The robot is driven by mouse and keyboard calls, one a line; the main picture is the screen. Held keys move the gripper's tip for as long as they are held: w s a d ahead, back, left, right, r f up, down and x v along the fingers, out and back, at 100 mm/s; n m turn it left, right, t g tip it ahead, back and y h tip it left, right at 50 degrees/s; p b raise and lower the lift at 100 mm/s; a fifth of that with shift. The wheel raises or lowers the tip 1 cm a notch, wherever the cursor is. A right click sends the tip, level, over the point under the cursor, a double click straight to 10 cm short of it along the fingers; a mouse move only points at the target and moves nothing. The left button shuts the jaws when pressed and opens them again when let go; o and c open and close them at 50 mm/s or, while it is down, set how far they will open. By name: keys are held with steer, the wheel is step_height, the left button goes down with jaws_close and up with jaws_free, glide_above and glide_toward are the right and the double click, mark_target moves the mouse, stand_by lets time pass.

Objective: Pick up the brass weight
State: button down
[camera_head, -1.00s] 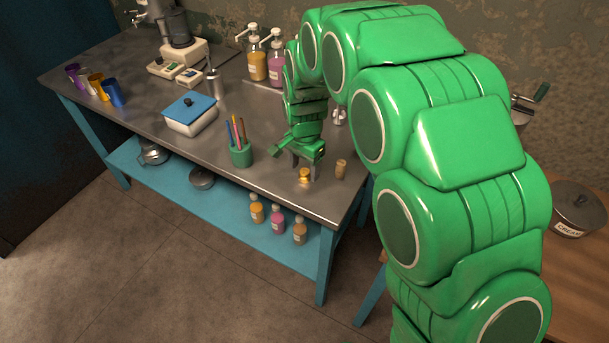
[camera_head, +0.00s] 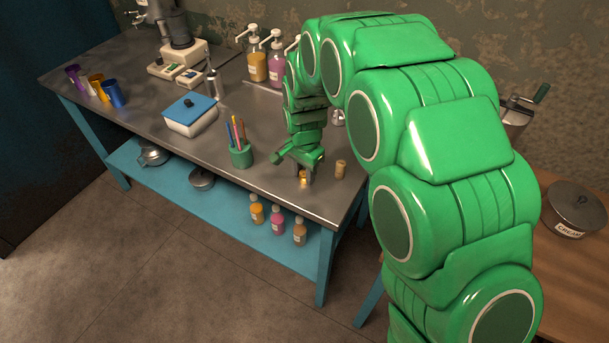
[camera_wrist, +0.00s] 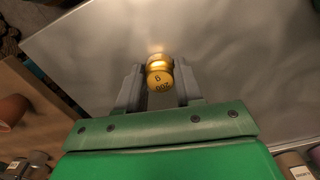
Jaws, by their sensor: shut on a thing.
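The brass weight (camera_wrist: 160,76) is a small golden cylinder with dark lettering on its top, seen between my gripper's two grey fingers in the wrist view. In the head view the weight (camera_head: 304,178) shows near the front right part of the metal table, partly hidden by the fingers. My gripper (camera_head: 303,173) is shut on the weight, with a finger on each side of it. It is low over the tabletop; I cannot tell whether the weight touches the table.
A small tan cork-like cylinder (camera_head: 340,169) stands just right of my gripper. A green cup (camera_head: 241,156) with pencils stands to the left. A white box (camera_head: 190,118) with a blue lid, pump bottles (camera_head: 257,64) and metal cups (camera_head: 113,95) stand farther off.

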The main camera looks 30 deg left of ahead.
mark_target(304, 172)
steer(key=shift+r, duration=0.15)
steer(key=shift+r, duration=0.3)
step_height(304, 172, up, 2)
steer(key=shift+r, duration=0.1)
steer(key=s+d+r, duration=0.9)
steer(key=s+r, duration=0.1)
steer(key=shift+s+d, duration=0.15)
steer(key=shift+d, duration=0.1)
steer(key=shift+d, duration=0.1)
